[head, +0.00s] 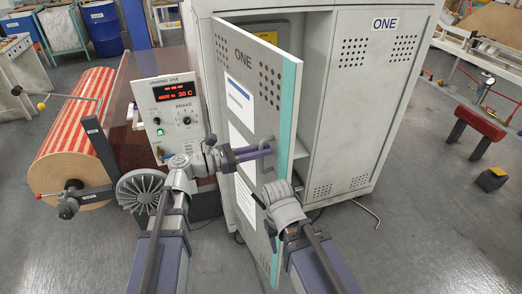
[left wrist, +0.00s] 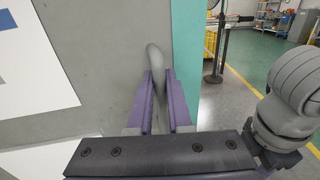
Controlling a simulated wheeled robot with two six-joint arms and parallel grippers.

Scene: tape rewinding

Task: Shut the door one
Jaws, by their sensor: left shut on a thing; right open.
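The cabinet door marked ONE (head: 245,100) stands open, swung out toward me, with a teal edge and white sheets on its face. Its grey bent handle (head: 266,142) is near that edge. My left gripper (head: 268,150) is shut on the handle; in the left wrist view its purple fingers (left wrist: 160,105) lie on either side of the handle's bar (left wrist: 155,62). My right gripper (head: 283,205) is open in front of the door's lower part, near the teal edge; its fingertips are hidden. Its ribbed wrist also shows in the left wrist view.
The grey cabinet (head: 357,95) has a second, closed door at the right, also labelled ONE. A control panel (head: 168,115) and a striped roll (head: 75,140) stand at the left. A red-topped stand (head: 480,122) is at the right; the floor (head: 420,215) before it is largely clear.

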